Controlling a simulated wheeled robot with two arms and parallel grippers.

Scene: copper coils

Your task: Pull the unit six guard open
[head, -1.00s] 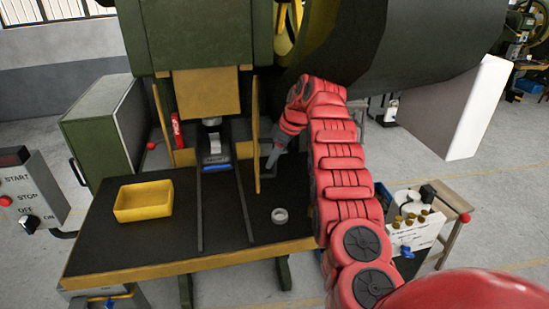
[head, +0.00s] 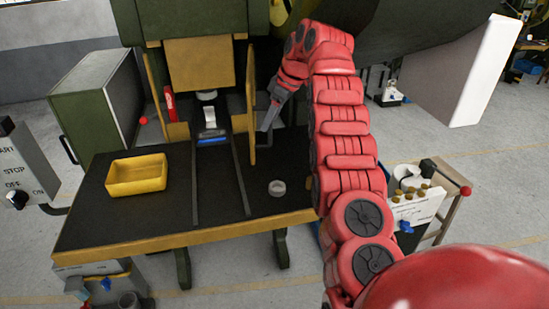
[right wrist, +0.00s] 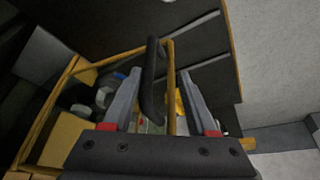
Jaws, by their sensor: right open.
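The guard (head: 251,108) is a yellow-framed panel on the right side of the green press, seen nearly edge-on in the head view. In the right wrist view its yellow frame (right wrist: 171,90) and dark upright handle (right wrist: 152,82) show close up. My right gripper (head: 266,122) is beside the guard's outer face. In the right wrist view the open right gripper (right wrist: 158,88) has the handle between its two grey fingers, nearer the left one. I cannot tell whether a finger touches the handle. My left gripper is not in view.
A yellow bin (head: 136,186) sits on the left of the dark press table (head: 110,222). A grey ring (head: 277,187) lies at the table's right front. A green cabinet (head: 85,115) stands left. A small side table (head: 448,205) stands right.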

